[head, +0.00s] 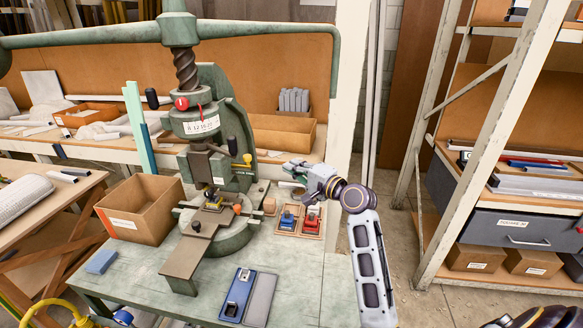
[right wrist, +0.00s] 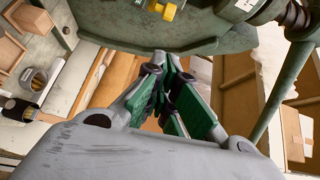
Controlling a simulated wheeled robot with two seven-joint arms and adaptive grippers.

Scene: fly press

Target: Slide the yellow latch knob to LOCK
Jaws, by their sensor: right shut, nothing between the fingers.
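The yellow latch knob (head: 247,158) sits on the right side of the green fly press (head: 232,110), beside its column. It also shows at the top edge of the right wrist view (right wrist: 168,11), partly cut off. A small label lies just below it in the head view, too small to read. My right gripper (head: 286,172) is to the right of the knob and slightly lower, apart from it. In the right wrist view its fingers (right wrist: 162,62) are together, with nothing held. My left gripper is not in view.
A cardboard box (head: 141,208) stands left of the press. Small trays (head: 312,222) with blue and red pieces lie below my right gripper. A blue fixture (head: 236,294) lies at the bench front. The press's long handle bar (head: 90,38) spans overhead.

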